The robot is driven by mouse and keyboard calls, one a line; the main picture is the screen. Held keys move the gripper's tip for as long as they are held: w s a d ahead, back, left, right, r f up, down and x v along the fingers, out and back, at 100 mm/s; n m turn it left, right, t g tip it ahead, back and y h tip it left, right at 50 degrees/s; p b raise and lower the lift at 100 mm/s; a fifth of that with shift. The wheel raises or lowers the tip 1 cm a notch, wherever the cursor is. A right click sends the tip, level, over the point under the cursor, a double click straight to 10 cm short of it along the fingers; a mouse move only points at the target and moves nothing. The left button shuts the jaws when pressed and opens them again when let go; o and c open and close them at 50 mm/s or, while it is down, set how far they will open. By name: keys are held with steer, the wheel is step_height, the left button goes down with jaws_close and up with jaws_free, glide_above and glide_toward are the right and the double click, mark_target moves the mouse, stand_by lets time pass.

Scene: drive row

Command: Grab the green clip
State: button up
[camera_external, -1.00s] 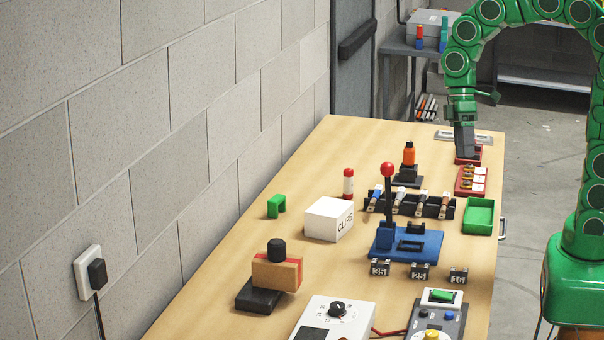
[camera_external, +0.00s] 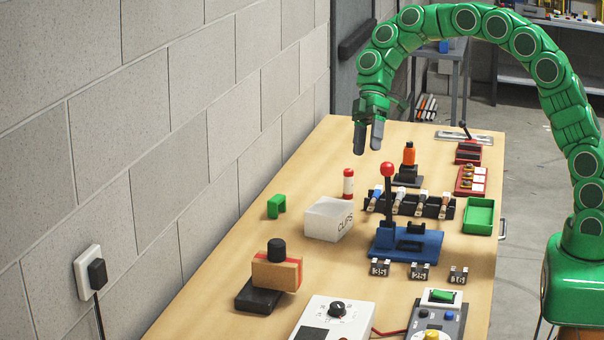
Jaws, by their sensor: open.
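The green clip (camera_external: 276,206) is a small arch-shaped piece standing on the wooden table near its left edge, by the wall. It is left of the white box marked CLIPS (camera_external: 329,219). My gripper (camera_external: 368,151) is open and empty, in the air above the far part of the table. It points down, with its two dark fingers a little apart. In the picture it is up and to the right of the clip, well apart from it.
A rack of markers (camera_external: 409,205), an orange-topped tool (camera_external: 408,160) and a green tray (camera_external: 479,216) stand further right. The block wall borders the left side.

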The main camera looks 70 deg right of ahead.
steer(key=w+d+f+n+t+y, duration=0.1)
steer(key=w+d+f+n, duration=0.15)
steer(key=w, duration=0.45)
steer(key=w+d+f+n+t+y, duration=0.15)
steer(key=w+d+f, duration=0.25)
steer(key=w, duration=0.4)
steer(key=n+y, duration=0.2)
steer(key=n, duration=0.3)
glide_toward(280, 195)
steer(key=a, duration=0.1)
steer(key=a+t, duration=0.1)
steer(key=shift+s+a+f, duration=0.1)
steer(key=shift+s+a, duration=0.2)
steer(key=shift+a, duration=0.05)
steer(key=shift+w+d+f, duration=0.15)
steer(key=shift+d+f, duration=0.2)
steer(key=shift+f, duration=0.1)
steer(key=shift+w+a+f, duration=0.1)
steer(key=shift+a+f, duration=0.1)
steer(key=shift+x, duration=3.6)
steer(key=shift+c, duration=0.3)
steer(key=c, duration=1)
